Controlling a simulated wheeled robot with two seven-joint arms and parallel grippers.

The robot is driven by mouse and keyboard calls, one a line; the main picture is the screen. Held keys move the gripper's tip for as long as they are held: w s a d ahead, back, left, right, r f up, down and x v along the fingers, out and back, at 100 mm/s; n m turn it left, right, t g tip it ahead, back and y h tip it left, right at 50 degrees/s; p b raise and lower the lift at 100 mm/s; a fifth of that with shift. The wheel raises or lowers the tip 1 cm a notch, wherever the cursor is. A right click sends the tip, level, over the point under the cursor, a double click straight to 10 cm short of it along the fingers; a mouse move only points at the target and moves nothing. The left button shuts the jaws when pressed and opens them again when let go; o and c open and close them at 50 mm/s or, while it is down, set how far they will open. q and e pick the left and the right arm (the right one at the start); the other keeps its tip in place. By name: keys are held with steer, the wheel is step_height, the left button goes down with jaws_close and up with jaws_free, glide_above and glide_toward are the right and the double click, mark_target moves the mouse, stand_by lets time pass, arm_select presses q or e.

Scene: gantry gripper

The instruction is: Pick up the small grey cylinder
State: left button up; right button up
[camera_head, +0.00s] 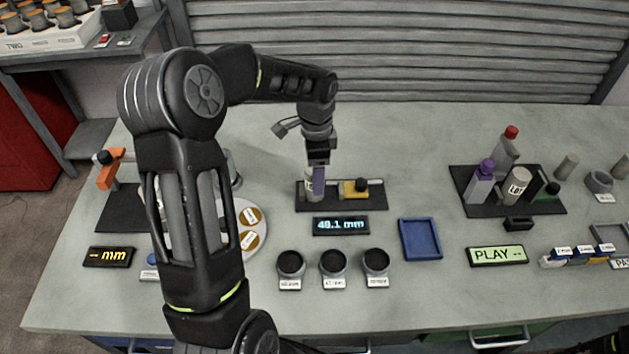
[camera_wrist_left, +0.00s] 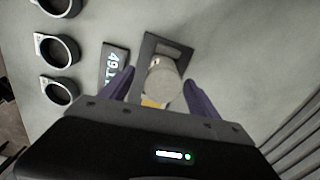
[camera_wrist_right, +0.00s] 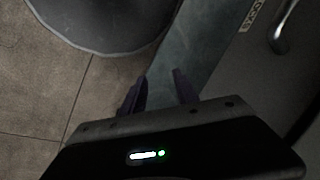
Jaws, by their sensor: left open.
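The small grey cylinder (camera_wrist_left: 163,84) stands on a dark tray (camera_head: 341,206) in the middle of the table. In the left wrist view my left gripper (camera_wrist_left: 159,80) is open, with a purple finger on each side of the cylinder. I cannot tell whether either finger touches it. My right gripper (camera_wrist_right: 160,76) shows only in its own wrist view. Its fingers are apart, with nothing between them, above the floor and a cabinet side.
A yellow block with a black knob (camera_head: 355,188) sits beside the cylinder on the tray. A lit millimetre display (camera_head: 341,225) lies in front. Three dark round cups (camera_head: 333,263) and a blue tray (camera_head: 421,239) stand nearer. Bottles (camera_head: 481,184) stand on a black tray at right.

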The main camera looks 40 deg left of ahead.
arm_select(q)
steer(key=shift+f, duration=0.1)
step_height(320, 180, down, 5)
steer(key=shift+a+p, duration=0.15)
steer(key=shift+p, duration=0.6)
jaws_close()
stand_by(0.7)
steer(key=shift+w, duration=0.1)
